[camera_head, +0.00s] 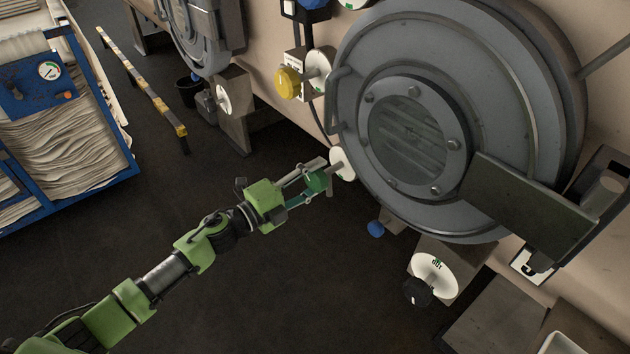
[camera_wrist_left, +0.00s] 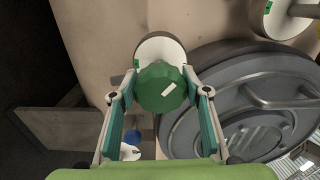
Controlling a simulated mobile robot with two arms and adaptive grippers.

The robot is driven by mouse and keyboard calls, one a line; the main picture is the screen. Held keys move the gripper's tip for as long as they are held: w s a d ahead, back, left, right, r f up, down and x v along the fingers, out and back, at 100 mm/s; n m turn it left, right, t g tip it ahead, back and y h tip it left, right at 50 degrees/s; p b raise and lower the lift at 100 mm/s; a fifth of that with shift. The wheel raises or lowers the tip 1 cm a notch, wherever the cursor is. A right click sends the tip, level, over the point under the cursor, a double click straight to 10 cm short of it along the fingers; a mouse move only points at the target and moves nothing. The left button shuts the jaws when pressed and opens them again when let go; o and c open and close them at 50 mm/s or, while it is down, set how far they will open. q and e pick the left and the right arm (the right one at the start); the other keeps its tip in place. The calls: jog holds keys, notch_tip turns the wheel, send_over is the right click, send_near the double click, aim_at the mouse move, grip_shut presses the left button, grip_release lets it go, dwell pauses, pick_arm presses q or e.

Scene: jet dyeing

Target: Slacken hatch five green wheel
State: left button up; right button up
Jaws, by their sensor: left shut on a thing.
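The green wheel (camera_head: 318,180) sits in front of a white disc (camera_head: 343,164) at the left side of a large round grey hatch (camera_head: 545,85). In the left wrist view the wheel (camera_wrist_left: 158,82) shows a white mark on its face. My left gripper (camera_head: 311,183) is shut on the wheel, its two fingers on opposite sides of the knob. The hatch door looks closed, with a round bolted window at its middle. My right gripper is out of view.
A yellow knob (camera_head: 288,83) is above the wheel, and a blue knob (camera_head: 376,229) and a black knob (camera_head: 418,292) are below it. A blue-framed cart (camera_head: 128,168) with folded cloth stands at left. The dark floor between is clear.

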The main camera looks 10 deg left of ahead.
pick_arm(q)
jog(key=m+b, duration=0.2)
jog(key=m, duration=0.3)
jog(key=shift+m, duration=0.3)
jog(key=shift+s+r+m+b, duration=0.15)
jog(key=shift+m+b, duration=0.5)
jog(key=shift+m, duration=1.45)
jog(key=o, duration=1.1)
jog(key=v, duration=1.2)
